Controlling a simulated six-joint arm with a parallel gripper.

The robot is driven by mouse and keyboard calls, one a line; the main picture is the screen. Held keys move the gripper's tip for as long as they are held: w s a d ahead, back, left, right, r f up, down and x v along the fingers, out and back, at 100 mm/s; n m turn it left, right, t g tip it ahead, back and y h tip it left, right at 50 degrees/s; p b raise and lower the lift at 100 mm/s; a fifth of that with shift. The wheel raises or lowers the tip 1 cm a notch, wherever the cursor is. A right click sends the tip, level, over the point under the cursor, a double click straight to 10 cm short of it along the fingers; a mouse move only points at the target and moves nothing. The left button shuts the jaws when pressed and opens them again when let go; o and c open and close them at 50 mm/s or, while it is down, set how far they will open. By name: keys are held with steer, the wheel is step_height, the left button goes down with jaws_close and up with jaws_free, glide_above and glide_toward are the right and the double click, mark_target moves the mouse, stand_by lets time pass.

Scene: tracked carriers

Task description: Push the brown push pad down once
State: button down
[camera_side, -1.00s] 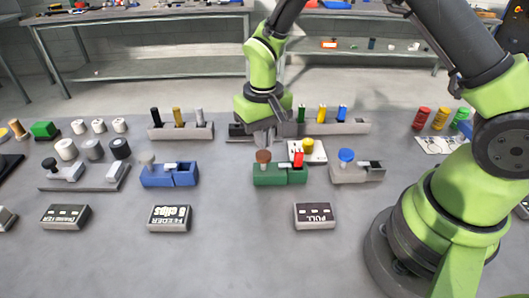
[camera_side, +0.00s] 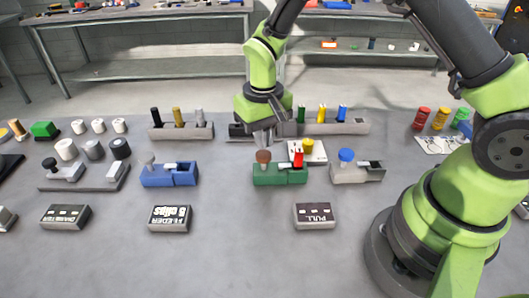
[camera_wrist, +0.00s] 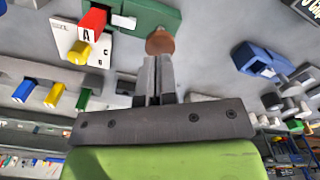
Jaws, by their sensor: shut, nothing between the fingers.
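The brown push pad (camera_side: 263,156) is a round knob on the left end of a green block (camera_side: 279,175). In the wrist view the pad (camera_wrist: 160,41) shows just beyond my fingertips, on the green block (camera_wrist: 140,14). My gripper (camera_side: 263,143) is shut and empty, pointing down. In the side view its fingertips are right above or just behind the pad; I cannot tell whether they touch it. In the wrist view the two fingers (camera_wrist: 157,62) lie close together, in line with the pad.
A red block (camera_side: 298,158) and a yellow knob (camera_side: 308,145) on a white card stand just right of the pad. A blue block (camera_side: 170,174) is to the left, a grey block with a blue knob (camera_side: 347,156) to the right. Coloured pegs (camera_side: 322,114) stand behind.

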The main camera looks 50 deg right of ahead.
mark_target(263, 154)
steer(key=shift+f, duration=0.15)
steer(key=shift+f, duration=1.55)
steer(key=shift+r, duration=2.7)
